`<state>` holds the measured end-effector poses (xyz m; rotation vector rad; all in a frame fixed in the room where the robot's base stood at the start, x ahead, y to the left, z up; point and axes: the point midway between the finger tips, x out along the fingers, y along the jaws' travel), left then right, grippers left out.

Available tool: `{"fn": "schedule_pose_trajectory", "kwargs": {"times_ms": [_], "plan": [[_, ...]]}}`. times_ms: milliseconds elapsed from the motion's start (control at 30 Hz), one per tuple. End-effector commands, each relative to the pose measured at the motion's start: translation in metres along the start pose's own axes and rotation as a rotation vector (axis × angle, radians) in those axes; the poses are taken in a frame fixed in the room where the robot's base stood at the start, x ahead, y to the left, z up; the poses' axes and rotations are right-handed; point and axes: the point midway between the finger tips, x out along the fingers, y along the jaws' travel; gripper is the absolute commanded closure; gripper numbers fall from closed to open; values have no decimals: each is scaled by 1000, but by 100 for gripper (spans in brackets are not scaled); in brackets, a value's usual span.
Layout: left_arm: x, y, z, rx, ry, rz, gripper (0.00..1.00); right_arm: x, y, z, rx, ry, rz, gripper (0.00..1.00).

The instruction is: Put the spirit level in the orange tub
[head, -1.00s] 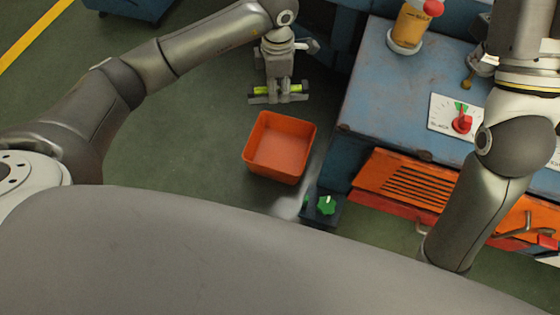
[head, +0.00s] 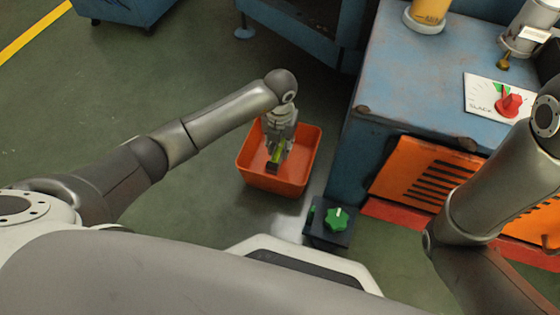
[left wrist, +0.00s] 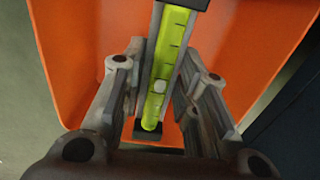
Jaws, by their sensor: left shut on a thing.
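The orange tub (head: 254,178) stands on the floor near the middle of the head view. My left gripper (head: 277,152) is over the tub, pointing down within its outline. I cannot tell whether the level touches the tub's bottom. My right arm shows at the right, but its gripper is out of view.
A blue machine bench (head: 400,100) stands right of the tub, with a dial plate (head: 492,100) and orange louvred panel (head: 425,172). A black box with a green knob (head: 337,219) sits close to the tub's lower right. Green floor left of the tub is clear.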

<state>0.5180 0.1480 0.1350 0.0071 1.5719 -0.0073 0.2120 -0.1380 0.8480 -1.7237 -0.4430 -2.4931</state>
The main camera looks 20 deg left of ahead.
Motion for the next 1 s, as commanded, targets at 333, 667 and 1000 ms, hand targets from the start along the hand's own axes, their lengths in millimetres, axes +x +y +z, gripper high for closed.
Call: {"fn": "schedule_pose_trajectory", "kwargs": {"times_ms": [333,667,1000], "plan": [[38,0,0,2,0,-1,100,-29,-6,-10,0,-2,0,100],[61,0,1,3,-2,0,100,-45,-9,-16,0,-2,0,100],[64,0,0,3,-1,0,67,-46,-9,-16,0,-2,0,100]]}}
